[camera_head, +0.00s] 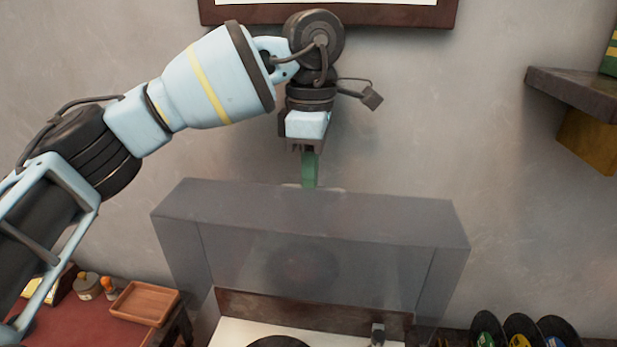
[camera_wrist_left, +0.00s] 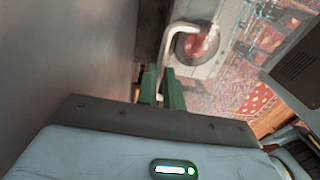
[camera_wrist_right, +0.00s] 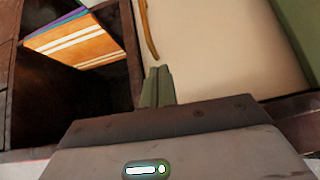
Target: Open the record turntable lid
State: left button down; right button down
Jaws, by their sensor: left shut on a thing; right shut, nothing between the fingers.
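The record turntable (camera_head: 235,333) is at the bottom middle of the head view, with a pale deck, a dark record and part of a tonearm. Its smoky see-through lid (camera_head: 400,222) stands raised, its open side facing the deck. A pale metal handle (camera_wrist_left: 180,32) on the lid shows in the left wrist view. My left gripper (camera_head: 309,180) reaches down to the lid's upper edge and is shut on the handle. My right gripper (camera_wrist_right: 160,82) shows only in the right wrist view, shut and empty in front of a cream panel.
A small wooden tray (camera_head: 145,303) is on the red-topped table at lower left. Several records (camera_head: 522,331) stand at lower right. A dark wall shelf (camera_head: 575,93) is at right. A dark cabinet compartment (camera_wrist_right: 75,95) holds an orange striped item beside my right gripper.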

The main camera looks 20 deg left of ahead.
pick_arm(q)
jog(key=c, duration=1.8)
grip_release()
notch_tip(320, 180, up, 8)
jog(key=shift+w+f+p, duration=0.15)
jog(key=shift+w+p, duration=0.05)
jog(key=shift+p, duration=0.2)
